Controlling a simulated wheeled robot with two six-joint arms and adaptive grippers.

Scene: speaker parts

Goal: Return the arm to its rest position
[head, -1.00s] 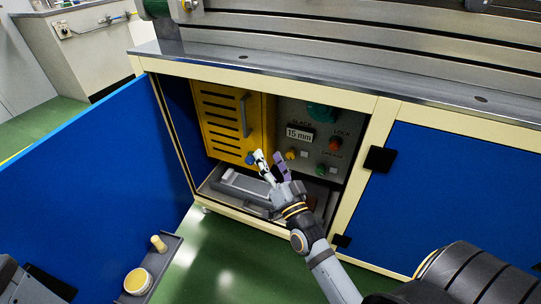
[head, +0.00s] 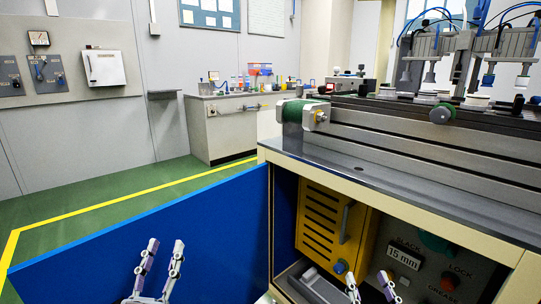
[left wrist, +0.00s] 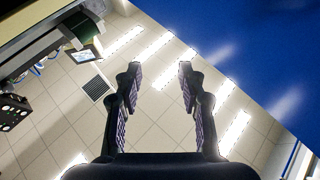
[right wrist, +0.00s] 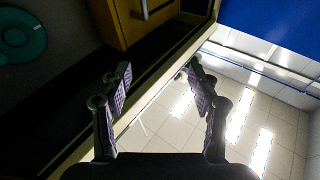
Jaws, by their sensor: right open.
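My left gripper (head: 163,246) points up in front of the open blue door (head: 215,232) in the head view. Its two fingers stand apart in the left wrist view (left wrist: 158,70), with nothing between them. My right gripper (head: 368,276) is at the bottom of the head view, in front of the open cabinet. Its fingers are also apart and empty in the right wrist view (right wrist: 160,72). Most of both arms is out of the head view.
The cabinet holds a yellow slotted box (head: 330,225) and a panel with a 15 mm display (head: 403,257) and knobs. A grey tray (head: 318,286) lies below. The cabinet top (head: 375,180) overhangs the opening. Open green floor (head: 90,195) lies beyond the door.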

